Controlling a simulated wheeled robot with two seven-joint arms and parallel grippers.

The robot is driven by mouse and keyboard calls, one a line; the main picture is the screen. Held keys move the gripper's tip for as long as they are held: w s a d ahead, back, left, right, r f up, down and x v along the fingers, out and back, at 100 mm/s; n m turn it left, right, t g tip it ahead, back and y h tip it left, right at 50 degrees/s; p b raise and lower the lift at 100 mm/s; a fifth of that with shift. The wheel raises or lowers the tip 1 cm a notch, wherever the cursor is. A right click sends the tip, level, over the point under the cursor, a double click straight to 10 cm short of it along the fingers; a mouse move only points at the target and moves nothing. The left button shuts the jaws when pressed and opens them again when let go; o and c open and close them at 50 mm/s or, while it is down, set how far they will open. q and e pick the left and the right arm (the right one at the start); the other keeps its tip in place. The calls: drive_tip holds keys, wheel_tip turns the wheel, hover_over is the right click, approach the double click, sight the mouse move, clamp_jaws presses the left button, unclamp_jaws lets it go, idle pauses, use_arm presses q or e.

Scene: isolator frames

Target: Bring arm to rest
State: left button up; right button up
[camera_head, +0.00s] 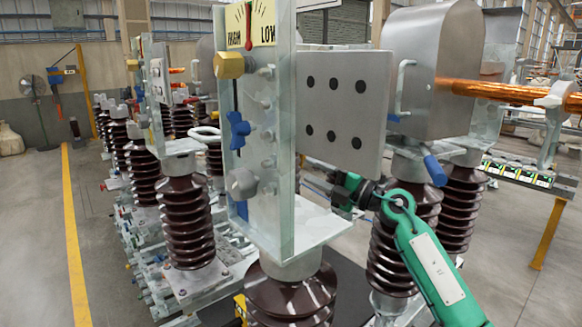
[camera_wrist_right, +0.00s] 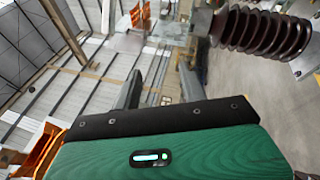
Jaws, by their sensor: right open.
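My right arm (camera_head: 432,265), green with a white panel, comes in from the lower right in the head view. Its wrist and right gripper (camera_head: 347,190) are beside the brown ribbed insulators, below the grey plate with dark holes. The fingers are partly hidden there. In the right wrist view the two dark fingers of the right gripper (camera_wrist_right: 160,80) stand apart with nothing between them. My left arm and gripper are not in view.
A clear upright panel with a gauge (camera_head: 249,25) stands on a brown insulator (camera_head: 290,295) close in front. Another brown insulator (camera_head: 405,222) is close to my right wrist. A copper bar (camera_head: 500,91) runs at the right. Open floor (camera_head: 30,220) lies at the left.

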drive_tip(key=s+d+f+m+t+h, duration=0.2)
drive_tip(key=s+d+f+m+h, duration=0.4)
drive_tip(key=f+m, duration=0.35)
drive_tip(key=s+d+f+m+t+h, duration=0.2)
drive_tip(key=s+d+f+m+h, duration=0.4)
drive_tip(key=f+m, duration=0.35)
drive_tip(key=s+d+f+m+t+h, duration=0.2)
drive_tip(key=s+d+f+m+h, duration=0.3)
drive_tip(key=f+m+h, duration=0.4)
drive_tip(key=s+d+f+m+g+y, duration=0.25)
drive_tip(key=s+f+g, duration=0.45)
drive_tip(key=s+f, duration=0.7)
drive_tip(key=s+a+f+g+y, duration=0.1)
drive_tip(key=s+f+g, duration=0.15)
drive_tip(key=s, duration=0.65)
drive_tip(key=s+a+f+g, duration=0.1)
drive_tip(key=s+g, duration=0.3)
drive_tip(key=s, duration=0.5)
drive_tip(key=s+f+x, duration=0.1)
drive_tip(key=s+x, duration=0.2)
drive_tip(key=x, duration=1.1)
drive_tip(key=s+f+x, duration=0.1)
drive_tip(key=s+x, duration=0.3)
drive_tip(key=x, duration=1.1)
drive_tip(key=s+d+f+g, duration=0.2)
drive_tip(key=s+d+f, duration=0.1)
drive_tip(key=s+f, duration=1.6)
drive_tip(key=shift+s+d+f, duration=0.15)
drive_tip(key=shift+d+f, duration=0.05)
drive_tip(key=shift+f, duration=0.6)
